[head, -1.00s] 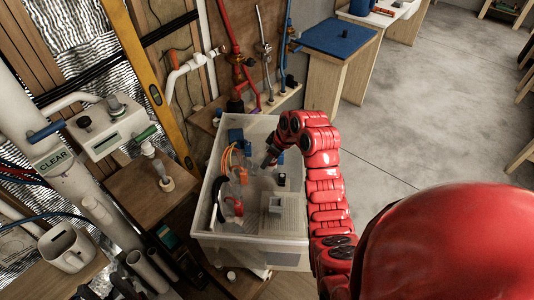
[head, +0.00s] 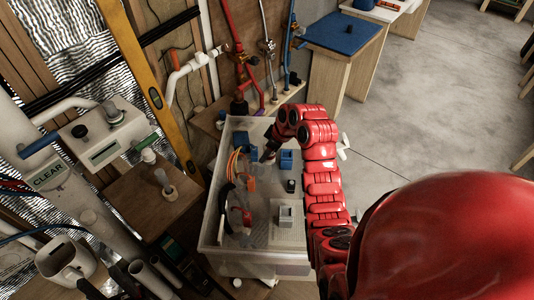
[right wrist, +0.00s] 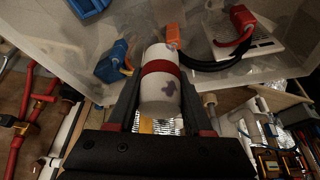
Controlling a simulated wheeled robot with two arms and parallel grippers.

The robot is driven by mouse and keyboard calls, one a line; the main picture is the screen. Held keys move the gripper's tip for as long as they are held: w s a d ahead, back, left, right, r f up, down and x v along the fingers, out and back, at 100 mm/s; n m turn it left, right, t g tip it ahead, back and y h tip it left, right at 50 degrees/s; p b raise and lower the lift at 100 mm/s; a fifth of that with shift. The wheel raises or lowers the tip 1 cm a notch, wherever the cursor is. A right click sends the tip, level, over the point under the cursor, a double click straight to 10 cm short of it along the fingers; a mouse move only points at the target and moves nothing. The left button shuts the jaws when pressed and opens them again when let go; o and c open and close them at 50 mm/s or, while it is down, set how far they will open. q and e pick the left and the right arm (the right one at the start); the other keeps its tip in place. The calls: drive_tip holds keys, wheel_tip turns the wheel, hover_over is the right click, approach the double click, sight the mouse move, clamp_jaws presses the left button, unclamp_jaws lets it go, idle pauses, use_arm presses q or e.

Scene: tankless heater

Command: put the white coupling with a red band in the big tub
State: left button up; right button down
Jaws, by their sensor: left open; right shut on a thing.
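The white coupling with a red band (right wrist: 160,82) fills the middle of the right wrist view. My right gripper (right wrist: 158,95) is shut on it, one dark finger on each side. The big tub (head: 262,262) is a clear, whitish box, and its inside shows behind the coupling in the wrist view. In the head view my red right arm reaches over the tub from the right, with its dark gripper (head: 266,156) above the far half. I cannot make out the coupling in the head view. I see no left gripper.
The tub holds blue parts (head: 287,159), orange hoses (head: 233,162), a red-ended black hose (head: 240,216) and a grey block (head: 286,216). Red pipes (head: 239,105) stand behind it. A wooden stand (head: 140,200) is to its left. Open floor (head: 430,120) lies right.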

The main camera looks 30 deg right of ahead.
wheel_tip(320, 180, down, 18)
drive_tip(key=b, duration=1.2)
drive_tip(key=shift+r, duration=0.1)
drive_tip(key=shift+s+f+b, duration=0.1)
drive_tip(key=shift+f+b, duration=0.2)
drive_tip(key=shift+f, duration=0.15)
drive_tip(key=shift+c, duration=1.2)
unclamp_jaws()
drive_tip(key=shift+s+d+r, duration=0.1)
drive_tip(key=shift+d+r, duration=0.05)
drive_tip(key=shift+r, duration=0.3)
drive_tip(key=v, duration=0.3)
drive_tip(key=shift+r, duration=0.3)
drive_tip(key=p+v, duration=0.5)
drive_tip(key=v, duration=0.8)
